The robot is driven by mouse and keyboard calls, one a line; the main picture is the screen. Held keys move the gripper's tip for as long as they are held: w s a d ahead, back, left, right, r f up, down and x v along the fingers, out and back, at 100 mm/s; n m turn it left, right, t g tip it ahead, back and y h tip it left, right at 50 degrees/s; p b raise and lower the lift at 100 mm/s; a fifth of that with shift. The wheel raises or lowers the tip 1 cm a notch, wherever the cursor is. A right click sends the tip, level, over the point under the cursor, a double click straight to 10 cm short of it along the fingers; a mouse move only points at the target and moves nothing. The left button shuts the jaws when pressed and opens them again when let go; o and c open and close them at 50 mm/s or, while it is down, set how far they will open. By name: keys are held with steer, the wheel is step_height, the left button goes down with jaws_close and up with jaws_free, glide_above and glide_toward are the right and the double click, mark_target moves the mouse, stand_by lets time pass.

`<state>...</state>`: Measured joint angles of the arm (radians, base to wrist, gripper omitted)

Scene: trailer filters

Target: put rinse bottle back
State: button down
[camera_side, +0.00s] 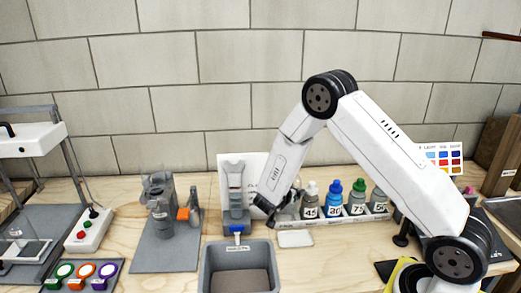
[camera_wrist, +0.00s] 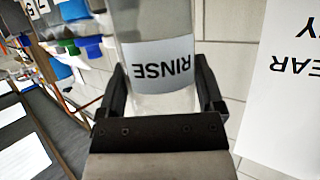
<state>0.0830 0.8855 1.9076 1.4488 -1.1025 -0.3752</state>
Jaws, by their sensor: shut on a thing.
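The rinse bottle (camera_wrist: 160,62) is clear, with a white label reading RINSE that appears upside down in the wrist view. My gripper (camera_wrist: 162,92) is shut on it, one dark finger on each side of its body. In the side view my gripper (camera_side: 276,207) is low over the bench, left of the bottle row, and a clear part of the bottle (camera_side: 290,211) shows beside it. The bottle's ends and whether it touches anything below are not clear. A white rack (camera_side: 340,218) holds several labelled bottles with white, blue, green and grey caps.
A white tray (camera_side: 295,239) lies in front of the rack. A grey bin (camera_side: 238,255) stands front centre. A grey stand (camera_side: 236,190) with a white board is left of my gripper. A clamp fixture (camera_side: 165,225) stands further left. Bare bench lies right of the bin.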

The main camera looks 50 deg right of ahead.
steer(key=shift+w+d+f, duration=0.2)
steer(key=shift+w+f, duration=0.4)
steer(key=shift+f, duration=0.1)
steer(key=shift+w+d+f, duration=0.2)
steer(key=shift+w+f, duration=0.35)
steer(key=shift+f, duration=0.15)
steer(key=shift+w+d+f, duration=0.1)
steer(key=shift+w+f, duration=0.15)
steer(key=shift+f, duration=1.55)
steer(key=shift+f, duration=0.15)
jaws_free()
steer(key=v, duration=1.2)
